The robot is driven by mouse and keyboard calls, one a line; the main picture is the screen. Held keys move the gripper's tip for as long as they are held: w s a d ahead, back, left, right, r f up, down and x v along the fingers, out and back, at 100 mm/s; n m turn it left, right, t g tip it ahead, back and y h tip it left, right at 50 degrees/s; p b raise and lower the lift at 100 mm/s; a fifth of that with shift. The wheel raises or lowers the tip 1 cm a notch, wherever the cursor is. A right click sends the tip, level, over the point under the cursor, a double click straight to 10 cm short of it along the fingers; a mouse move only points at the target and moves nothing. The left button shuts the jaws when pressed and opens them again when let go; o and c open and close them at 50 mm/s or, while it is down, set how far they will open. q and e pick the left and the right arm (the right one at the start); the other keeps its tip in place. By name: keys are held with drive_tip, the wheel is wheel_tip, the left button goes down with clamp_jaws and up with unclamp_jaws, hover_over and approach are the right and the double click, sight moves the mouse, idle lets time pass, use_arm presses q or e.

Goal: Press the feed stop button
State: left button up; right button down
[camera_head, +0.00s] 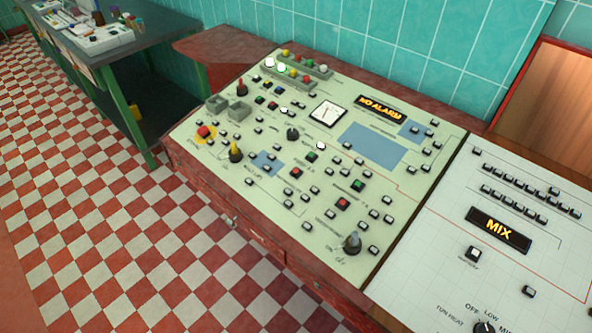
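A pale green control panel (250,170) fills the middle of the head view, tilted on a dark red cabinet. It carries several small buttons. A red square button (296,172) sits below a green button (311,156). Another red square button (343,202) sits below a second green button (357,184). A round red button (204,131) on a yellow disc is near the panel's left edge. The labels are too small to read, so I cannot tell which is the feed stop button. Neither of my grippers is in view.
A white panel (440,240) with a lit "MIX" display (499,230) adjoins at the right. A lit "NO ALARM" display (380,109) and a dial gauge (328,113) are on the green panel. A dark table (150,40) stands at the upper left. The checkered floor (90,220) is clear.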

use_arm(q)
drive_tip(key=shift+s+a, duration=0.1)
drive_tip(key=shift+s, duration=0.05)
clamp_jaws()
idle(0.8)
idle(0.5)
